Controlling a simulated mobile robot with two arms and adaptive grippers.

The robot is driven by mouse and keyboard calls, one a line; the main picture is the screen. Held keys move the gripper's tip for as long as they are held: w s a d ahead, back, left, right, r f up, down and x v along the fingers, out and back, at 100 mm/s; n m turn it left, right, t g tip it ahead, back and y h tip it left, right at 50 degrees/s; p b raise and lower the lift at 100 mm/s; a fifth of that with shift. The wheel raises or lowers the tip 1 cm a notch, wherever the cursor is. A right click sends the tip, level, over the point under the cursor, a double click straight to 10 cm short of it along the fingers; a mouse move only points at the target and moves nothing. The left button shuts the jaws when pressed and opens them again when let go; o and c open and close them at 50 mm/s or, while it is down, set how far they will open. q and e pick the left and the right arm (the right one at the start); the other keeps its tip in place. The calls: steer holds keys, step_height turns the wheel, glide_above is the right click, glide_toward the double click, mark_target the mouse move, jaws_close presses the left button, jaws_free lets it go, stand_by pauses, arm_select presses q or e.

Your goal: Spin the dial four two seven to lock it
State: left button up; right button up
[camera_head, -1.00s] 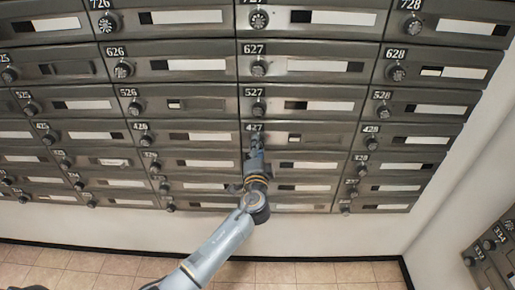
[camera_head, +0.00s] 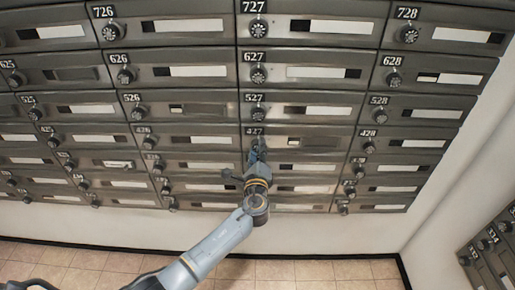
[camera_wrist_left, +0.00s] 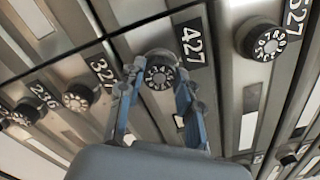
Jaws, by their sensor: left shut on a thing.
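The mailbox numbered 427 (camera_head: 318,142) sits in the middle column of the wall unit in the head view, below 527. Its round black dial with a pale numbered face (camera_wrist_left: 159,77) shows in the left wrist view, beside the 427 plate (camera_wrist_left: 193,43). My left gripper (camera_head: 256,146) is at this dial. In the left wrist view its two blue fingers (camera_wrist_left: 157,82) stand on either side of the dial and are shut on it. In the head view the gripper hides the dial. The dial's exact setting is too small to read. My right gripper is not in view.
Neighbouring dials stick out close by: the 527 dial (camera_wrist_left: 261,40) and the 327 dial (camera_wrist_left: 81,97). More mailboxes fill the wall around. The tiled floor (camera_head: 300,270) below is clear. Another mailbox unit (camera_head: 490,250) stands at the lower right.

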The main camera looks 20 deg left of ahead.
arm_select(q)
steer(key=shift+m+p, duration=2.35)
steer(key=shift+m, duration=2.75)
steer(key=shift+d, duration=0.1)
steer(key=o, duration=1.2)
steer(key=shift+c, duration=0.2)
steer(key=v, duration=1.2)
